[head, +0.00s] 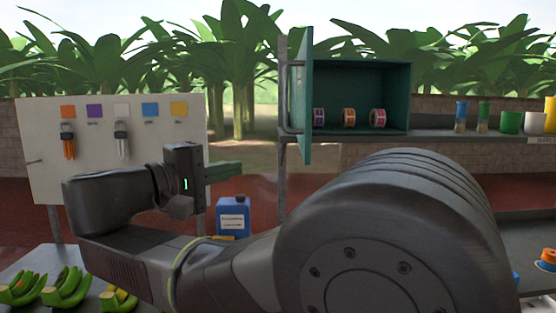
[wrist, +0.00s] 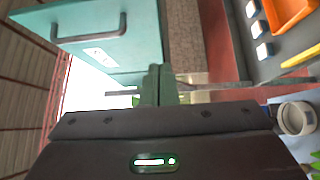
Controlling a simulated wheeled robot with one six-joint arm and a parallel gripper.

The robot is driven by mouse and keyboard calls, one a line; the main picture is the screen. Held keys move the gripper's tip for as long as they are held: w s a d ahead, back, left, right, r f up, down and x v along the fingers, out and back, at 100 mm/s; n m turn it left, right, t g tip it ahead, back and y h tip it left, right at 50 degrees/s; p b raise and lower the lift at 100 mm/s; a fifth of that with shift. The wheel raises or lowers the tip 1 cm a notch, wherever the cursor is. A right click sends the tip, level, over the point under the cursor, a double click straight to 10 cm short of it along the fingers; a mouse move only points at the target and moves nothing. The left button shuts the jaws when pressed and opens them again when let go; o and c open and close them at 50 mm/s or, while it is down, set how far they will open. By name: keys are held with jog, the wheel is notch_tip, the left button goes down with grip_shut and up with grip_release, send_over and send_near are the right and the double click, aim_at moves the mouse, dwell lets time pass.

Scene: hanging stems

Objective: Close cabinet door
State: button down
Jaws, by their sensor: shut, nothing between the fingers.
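The teal cabinet (head: 408,95) stands on a shelf in the head view, its front open. Its door (head: 304,110) hangs at the cabinet's left side, swung out towards me and seen nearly edge-on. In the wrist view the door (wrist: 130,55) fills the upper left, with a grey bar handle (wrist: 122,28) and a white label. My gripper (head: 238,170) is left of the door and lower than most of it in the head view. Its green fingers (wrist: 158,85) are shut with nothing between them. They look apart from the handle; any contact with the door is unclear.
Rolls of tape (head: 348,118) stand inside the cabinet. Cups and jars (head: 510,122) stand on the shelf to the right. A white tool board (head: 110,165) is at left, a blue jug (head: 233,216) below my gripper, and green bananas (head: 65,288) at lower left.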

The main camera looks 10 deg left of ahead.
jog(key=s+d+p+x, duration=0.1)
jog(key=d+p+x, duration=0.1)
jog(key=x, duration=1)
jog(key=shift+d+p, duration=0.2)
jog(key=shift+p, duration=0.45)
jog(key=shift+w, duration=0.2)
